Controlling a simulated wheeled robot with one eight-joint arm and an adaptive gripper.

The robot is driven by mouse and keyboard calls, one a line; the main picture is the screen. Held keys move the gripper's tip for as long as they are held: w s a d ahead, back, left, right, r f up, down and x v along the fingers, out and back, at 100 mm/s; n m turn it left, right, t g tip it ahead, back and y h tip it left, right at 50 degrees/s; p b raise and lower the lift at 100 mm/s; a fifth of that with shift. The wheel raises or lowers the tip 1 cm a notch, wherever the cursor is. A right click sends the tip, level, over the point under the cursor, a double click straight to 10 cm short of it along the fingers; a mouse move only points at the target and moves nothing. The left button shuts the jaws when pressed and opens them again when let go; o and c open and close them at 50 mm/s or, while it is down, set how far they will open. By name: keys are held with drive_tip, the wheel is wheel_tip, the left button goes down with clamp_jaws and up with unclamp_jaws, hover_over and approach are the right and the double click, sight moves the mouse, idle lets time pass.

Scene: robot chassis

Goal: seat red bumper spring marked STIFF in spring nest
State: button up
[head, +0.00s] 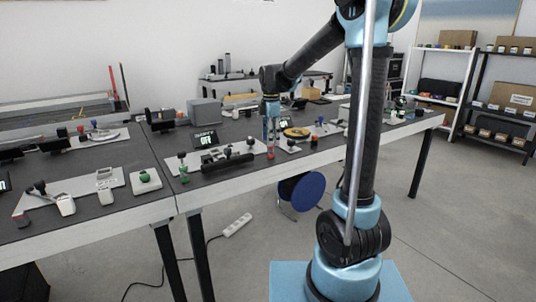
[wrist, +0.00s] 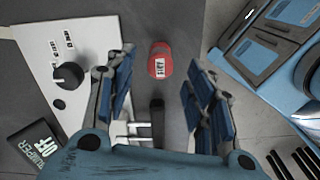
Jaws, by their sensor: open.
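A red spring piece (wrist: 160,62) with a white label shows in the wrist view on the dark table top. The label is turned sideways and too small to read surely. In the head view it is a small red spot (head: 271,156) near the table's front edge. My gripper (wrist: 158,82) is open and points down, with the red piece between or just beyond its fingertips and no finger visibly touching it. In the head view my gripper (head: 271,122) is above the piece. I cannot pick out the spring nest with certainty.
A white plate (wrist: 35,35) with a black knob (wrist: 68,75) lies left of the gripper, beside a bumper display reading OFF (wrist: 35,145). A black bar (head: 228,162) lies along the front edge. A yellow disc (head: 296,132) stands to the right.

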sight(270, 158)
wheel_tip(270, 158, down, 5)
drive_tip(key=shift+s+a+r, duration=0.1)
idle(0.3)
drive_tip(key=c, duration=1.2)
